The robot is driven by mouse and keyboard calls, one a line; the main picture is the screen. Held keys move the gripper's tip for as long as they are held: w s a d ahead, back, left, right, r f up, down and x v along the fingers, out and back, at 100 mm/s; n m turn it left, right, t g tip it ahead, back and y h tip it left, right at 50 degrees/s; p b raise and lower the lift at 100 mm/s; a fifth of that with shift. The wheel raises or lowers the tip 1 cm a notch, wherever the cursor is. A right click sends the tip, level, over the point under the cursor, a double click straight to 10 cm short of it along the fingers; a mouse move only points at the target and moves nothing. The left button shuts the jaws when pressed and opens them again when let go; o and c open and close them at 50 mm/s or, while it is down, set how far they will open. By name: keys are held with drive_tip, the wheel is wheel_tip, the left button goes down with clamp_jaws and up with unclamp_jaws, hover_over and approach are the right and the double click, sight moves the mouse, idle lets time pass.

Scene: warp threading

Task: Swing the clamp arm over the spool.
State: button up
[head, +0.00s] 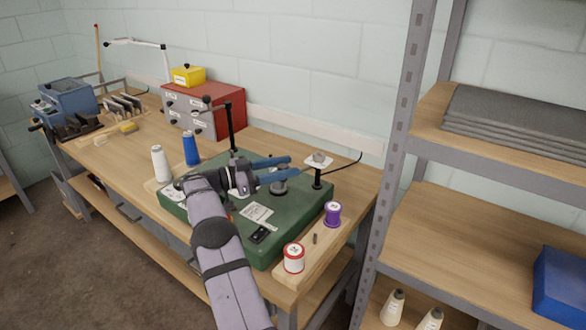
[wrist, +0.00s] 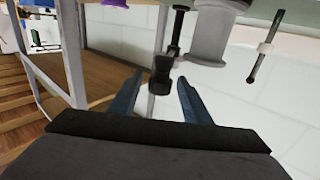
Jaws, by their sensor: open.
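My gripper (head: 288,167) is open above the green base (head: 185,205), its two blue fingers pointing right. In the wrist view, which looks upside down, a black knob (wrist: 160,76) lies between the fingertips (wrist: 160,85), with a gap to each finger. A dark post (wrist: 178,28) shows behind it; I cannot tell if the knob is the clamp arm's end. A pale grey flanged spool (wrist: 213,38) stands beside that post. My arm hides part of the base.
A tall black post (head: 231,128) rises behind my gripper. A short black post (head: 318,179) stands to its right. Red (head: 294,258) and purple (head: 333,214) thread spools stand at the front right. White (head: 160,163) and blue (head: 190,148) spools stand left. A metal shelf upright (head: 392,150) bounds the right.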

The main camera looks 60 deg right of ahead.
drive_tip(key=shift+b+v, duration=0.4)
drive_tip(key=shift+v, duration=1.55)
drive_tip(key=shift+c, duration=0.6)
drive_tip(key=shift+s+d+r, duration=0.1)
drive_tip(key=c, duration=0.5)
drive_tip(key=shift+s+d+r, duration=0.15)
drive_tip(key=shift+r, duration=0.1)
clamp_jaws()
drive_tip(key=s+d+r+n+t+h+p, duration=0.4)
drive_tip(key=s+d+r+n+t+h, duration=0.6)
drive_tip(key=d+r, duration=0.25)
drive_tip(key=s+a+f+n+t+y+p, duration=0.2)
drive_tip(key=a+f+t+y, duration=0.4)
drive_tip(key=a, duration=0.4)
drive_tip(key=s+a+f+n+t+y+p, duration=0.2)
drive_tip(key=s+a+f+n+t+y, duration=0.3)
drive_tip(key=a+t+y, duration=0.4)
wheel_tip(320, 180, down, 2)
drive_tip(key=shift+a+f+n, duration=0.25)
drive_tip(key=shift+a+n, duration=0.25)
drive_tip(key=shift+a, duration=0.5)
